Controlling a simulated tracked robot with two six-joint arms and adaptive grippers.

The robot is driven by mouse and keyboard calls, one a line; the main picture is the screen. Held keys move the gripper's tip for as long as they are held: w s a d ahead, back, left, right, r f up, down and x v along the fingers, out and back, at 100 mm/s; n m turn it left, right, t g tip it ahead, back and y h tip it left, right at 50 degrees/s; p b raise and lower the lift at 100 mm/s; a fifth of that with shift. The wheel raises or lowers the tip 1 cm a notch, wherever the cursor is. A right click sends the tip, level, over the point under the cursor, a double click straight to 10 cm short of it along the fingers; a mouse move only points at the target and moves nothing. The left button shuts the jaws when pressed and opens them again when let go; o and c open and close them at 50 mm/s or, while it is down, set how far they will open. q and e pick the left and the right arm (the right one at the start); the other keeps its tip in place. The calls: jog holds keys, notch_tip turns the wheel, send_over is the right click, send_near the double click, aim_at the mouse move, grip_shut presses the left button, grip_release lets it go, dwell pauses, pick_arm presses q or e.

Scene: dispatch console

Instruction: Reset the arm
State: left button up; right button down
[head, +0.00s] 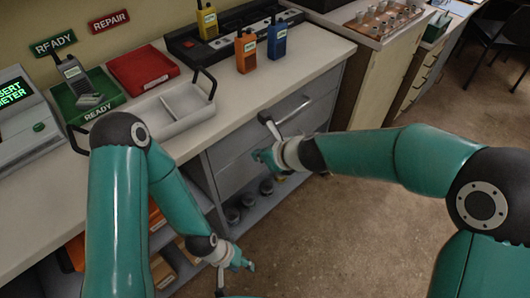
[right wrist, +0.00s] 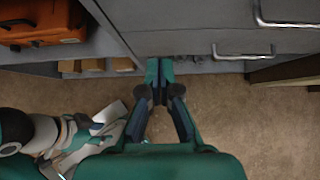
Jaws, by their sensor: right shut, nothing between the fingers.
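My right gripper (head: 260,157) hangs in front of the grey drawers below the counter. In the right wrist view its fingers (right wrist: 159,68) meet at the tips with nothing between them. My left gripper (head: 238,262) is low, near the floor in front of the open shelves. Part of the left arm's end also shows at the left of the right wrist view, but how far its fingers are apart is not clear.
The drawer front (head: 232,140) has bar handles. The counter holds a grey divided tray (head: 172,122), a green tray (head: 104,84), a red tray (head: 143,67) and yellow (head: 207,22), orange (head: 245,54) and blue (head: 277,40) radios. Brown floor (head: 340,235) is clear.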

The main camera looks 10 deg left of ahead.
jog(key=s+d+f+g+h+p, duration=0.2)
jog(key=s+d+f, duration=0.1)
jog(key=d+f, duration=0.5)
jog(key=s+d+f+g+h+p, duration=0.1)
jog(key=s+d+f+p, duration=0.15)
jog(key=d+f, duration=0.6)
jog(key=s+d+f+n, duration=0.2)
jog(key=s+d+n, duration=0.1)
jog(key=s+n, duration=0.5)
jog(key=s+d+f+n+g, duration=0.1)
jog(key=s+d+n, duration=0.3)
jog(key=s+n, duration=0.4)
jog(key=f+n, duration=0.1)
jog(key=n, duration=0.6)
jog(key=shift+g, duration=0.3)
jog(key=shift+a, duration=0.15)
